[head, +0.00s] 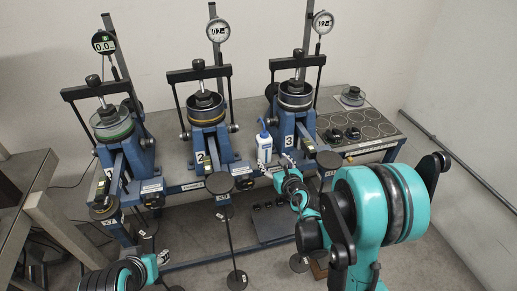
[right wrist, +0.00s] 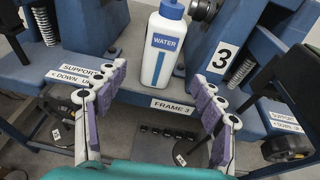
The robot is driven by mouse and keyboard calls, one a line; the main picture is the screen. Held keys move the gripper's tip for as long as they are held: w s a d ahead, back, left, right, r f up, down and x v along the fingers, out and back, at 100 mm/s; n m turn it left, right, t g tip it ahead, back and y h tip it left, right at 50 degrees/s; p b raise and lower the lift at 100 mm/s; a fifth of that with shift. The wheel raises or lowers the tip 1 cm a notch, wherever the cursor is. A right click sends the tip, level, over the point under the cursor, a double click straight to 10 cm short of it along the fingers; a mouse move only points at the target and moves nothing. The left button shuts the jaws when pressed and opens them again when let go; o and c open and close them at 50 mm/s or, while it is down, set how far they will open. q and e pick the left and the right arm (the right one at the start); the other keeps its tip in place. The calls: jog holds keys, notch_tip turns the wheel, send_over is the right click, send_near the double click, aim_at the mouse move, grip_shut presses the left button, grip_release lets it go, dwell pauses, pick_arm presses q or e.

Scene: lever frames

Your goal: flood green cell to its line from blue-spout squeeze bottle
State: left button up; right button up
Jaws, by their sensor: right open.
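The squeeze bottle (head: 264,146) is white with a blue spout and stands upright on the bench beside frame 3. In the right wrist view the bottle (right wrist: 161,55) reads WATER and shows a blue vertical strip; its spout is cut off at the top. My right gripper (head: 281,176) is open and empty just in front of it. Its fingers (right wrist: 160,76) are spread, with the bottle ahead between them. The green-ringed cell (head: 113,127) sits on the left lever frame; its line is too small to see. My left gripper (head: 162,258) is low at bottom left, its jaws unclear.
Frame 2 (head: 206,107) and frame 3 (head: 296,96) carry similar cells with dials above. Weight hangers (head: 219,183) stand out in front of the bench. A panel of round plates (head: 365,125) lies at right. In the wrist view, blue frame parts (right wrist: 222,45) flank the bottle closely.

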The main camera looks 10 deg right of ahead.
aim_at(266, 151)
jog(key=shift+b+x, duration=0.8)
jog(key=shift+x, duration=4.45)
jog(key=shift+r, duration=0.1)
jog(key=c, duration=0.9)
